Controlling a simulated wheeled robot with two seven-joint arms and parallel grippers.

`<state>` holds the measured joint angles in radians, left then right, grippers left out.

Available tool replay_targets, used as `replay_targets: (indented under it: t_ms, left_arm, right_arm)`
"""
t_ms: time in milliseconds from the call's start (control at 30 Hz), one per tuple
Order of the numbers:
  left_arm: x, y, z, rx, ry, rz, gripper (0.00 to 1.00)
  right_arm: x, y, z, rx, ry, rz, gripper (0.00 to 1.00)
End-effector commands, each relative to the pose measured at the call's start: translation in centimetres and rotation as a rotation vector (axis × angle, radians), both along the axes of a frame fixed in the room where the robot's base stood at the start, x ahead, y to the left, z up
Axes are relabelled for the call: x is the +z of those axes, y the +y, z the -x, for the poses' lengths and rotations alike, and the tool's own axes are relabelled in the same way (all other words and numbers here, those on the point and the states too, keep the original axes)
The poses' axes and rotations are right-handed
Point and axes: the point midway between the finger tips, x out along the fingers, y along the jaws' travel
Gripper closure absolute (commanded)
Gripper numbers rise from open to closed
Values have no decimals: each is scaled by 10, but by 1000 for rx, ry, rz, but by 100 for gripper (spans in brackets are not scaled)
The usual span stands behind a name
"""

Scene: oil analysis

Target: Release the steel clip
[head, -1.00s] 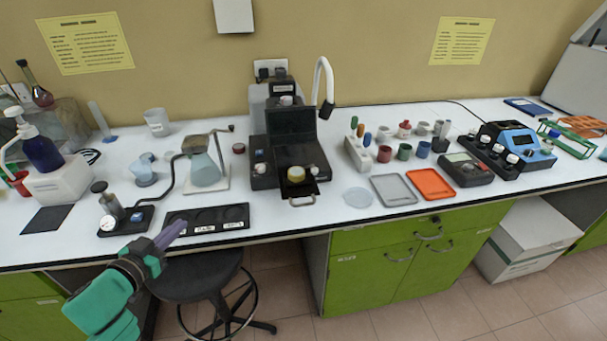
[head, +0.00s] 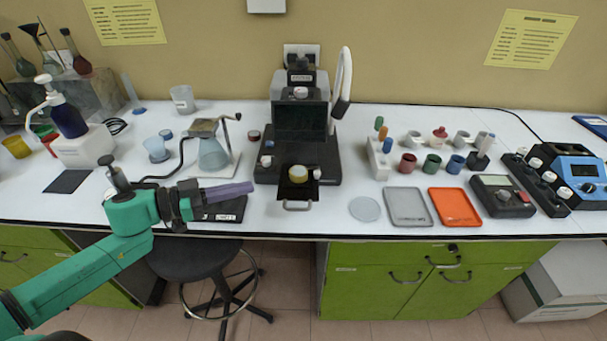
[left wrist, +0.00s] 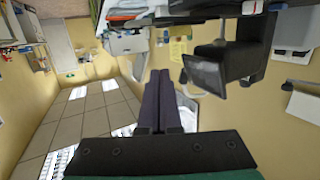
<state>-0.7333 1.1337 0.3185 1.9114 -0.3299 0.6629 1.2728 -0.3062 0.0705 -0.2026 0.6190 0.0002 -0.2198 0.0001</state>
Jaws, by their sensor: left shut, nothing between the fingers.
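A glass flask (head: 213,155) stands on a white base at the left middle of the bench, with an olive-brown top (head: 202,127). A dark lever-like piece (head: 232,117) juts right from that top; I cannot tell whether it is the steel clip. My left gripper (head: 250,187) is in front of the flask, apart from it, over the black tray (head: 226,214). Its purple fingers point right and lie together, empty. They also show closed in the left wrist view (left wrist: 161,78). My right gripper is not in view.
A grey tray (head: 408,208) and an orange tray (head: 456,208) lie farther right. A pump bottle (head: 68,118) stands at left. A stool (head: 194,258) is below the bench edge.

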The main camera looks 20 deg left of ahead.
Motion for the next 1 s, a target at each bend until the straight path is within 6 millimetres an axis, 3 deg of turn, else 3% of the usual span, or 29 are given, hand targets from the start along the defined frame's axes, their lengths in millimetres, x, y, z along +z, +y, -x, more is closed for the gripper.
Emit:
replay_targets:
  t_ms: [133,400,600,1000]
  left_arm:
    - [-2,-9,-8,-4,-6,0,100]
    - [-8,-40,-36,-1,-7,-1,100]
    - [-9,-57,-51,-1,-8,0,100]
    - [-14,-98,-87,2,-4,3,100]
  right_arm:
    - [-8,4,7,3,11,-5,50]
    - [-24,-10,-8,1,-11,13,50]
    - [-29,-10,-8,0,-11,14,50]
    - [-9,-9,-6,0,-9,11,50]
